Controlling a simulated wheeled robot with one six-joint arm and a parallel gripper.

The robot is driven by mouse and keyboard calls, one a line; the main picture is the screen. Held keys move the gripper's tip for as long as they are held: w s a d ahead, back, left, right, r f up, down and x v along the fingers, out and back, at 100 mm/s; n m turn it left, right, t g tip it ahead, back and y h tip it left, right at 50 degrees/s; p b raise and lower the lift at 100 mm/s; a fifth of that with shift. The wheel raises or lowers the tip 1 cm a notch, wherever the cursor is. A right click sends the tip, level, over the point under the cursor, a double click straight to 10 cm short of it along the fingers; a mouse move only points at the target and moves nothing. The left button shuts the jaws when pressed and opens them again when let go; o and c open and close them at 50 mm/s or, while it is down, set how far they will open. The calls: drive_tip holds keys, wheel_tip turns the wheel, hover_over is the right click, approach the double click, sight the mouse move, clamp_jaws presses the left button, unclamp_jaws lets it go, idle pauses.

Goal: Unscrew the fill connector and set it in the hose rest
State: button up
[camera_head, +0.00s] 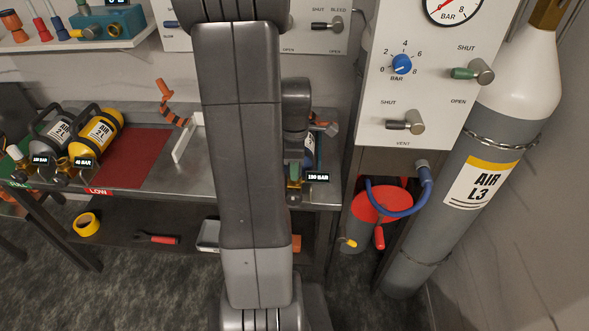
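My arm covers the middle of the view, and the fingers of my gripper do not show. Just right of the arm, a partly hidden blue cylinder (309,150) lies on the bench, with a display (318,177) reading about 190 BAR. A small orange-and-grey fitting (325,128) shows at its far end; I cannot tell if it is the fill connector. Left of the arm, an orange, partly coiled piece (167,100) stands at the bench's back, near a white angled bracket (187,138). I cannot tell which part is the hose rest.
A grey cylinder (50,130) and a yellow cylinder (97,134) lie at left beside a bare red mat (133,158).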

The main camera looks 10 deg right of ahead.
drive_tip(key=o, duration=0.4)
drive_tip(key=m, duration=1)
drive_tip(key=shift+m, duration=0.3)
drive_tip(key=m, duration=1)
drive_tip(key=shift+m, duration=0.3)
drive_tip(key=m, duration=0.6)
